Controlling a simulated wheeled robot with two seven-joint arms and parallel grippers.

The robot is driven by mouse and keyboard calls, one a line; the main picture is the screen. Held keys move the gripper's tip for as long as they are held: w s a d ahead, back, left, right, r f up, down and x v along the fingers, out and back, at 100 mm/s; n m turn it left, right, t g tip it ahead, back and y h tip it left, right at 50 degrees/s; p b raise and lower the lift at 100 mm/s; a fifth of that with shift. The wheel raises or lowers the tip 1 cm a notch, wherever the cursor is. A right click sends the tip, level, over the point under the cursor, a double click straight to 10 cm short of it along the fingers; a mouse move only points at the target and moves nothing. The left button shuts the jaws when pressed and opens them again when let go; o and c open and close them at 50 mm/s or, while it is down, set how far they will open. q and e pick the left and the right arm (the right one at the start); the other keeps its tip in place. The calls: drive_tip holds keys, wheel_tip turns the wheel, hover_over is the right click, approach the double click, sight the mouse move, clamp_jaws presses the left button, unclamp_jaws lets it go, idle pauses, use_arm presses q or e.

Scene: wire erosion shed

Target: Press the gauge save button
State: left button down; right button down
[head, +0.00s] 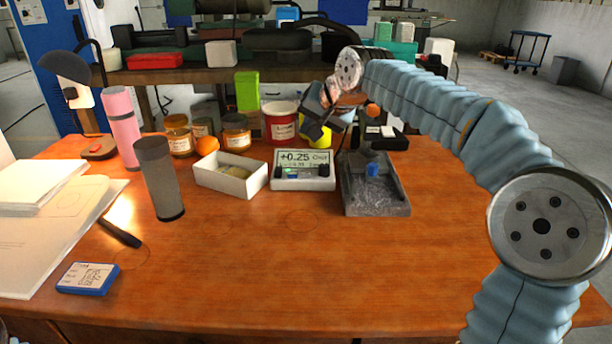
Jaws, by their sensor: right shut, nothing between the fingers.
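The gauge (303,183) is a small white box with a lit display reading about +0.25. It stands on the wooden table (260,270), near the middle. Small green and blue patches show low on its display face; I cannot tell which one is the save button. My right gripper (316,130) is shut and empty, reaching in from the right. My left gripper is not in view.
A grey stone stand (377,198) with a blue part is right of the gauge. A white open box (231,181) is left of it. Behind are jars, a red tub (280,122) and an orange (207,145). A dark cylinder (159,180) stands left. The front table is mostly clear.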

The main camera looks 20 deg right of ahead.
drive_tip(key=b, duration=0.6)
hover_over(309, 174)
wheel_tip(309, 174, down, 7)
drive_tip(key=shift+s+f, duration=0.1)
drive_tip(key=shift+f, duration=0.35)
idle(1.2)
drive_tip(key=shift+f+b, duration=0.4)
drive_tip(key=shift+b, duration=0.05)
drive_tip(key=shift+f+b, duration=0.3)
drive_tip(key=shift+f, duration=0.1)
idle(0.4)
drive_tip(key=shift+r, duration=0.1)
drive_tip(key=shift+r+p, duration=0.7)
drive_tip(key=shift+p, duration=0.05)
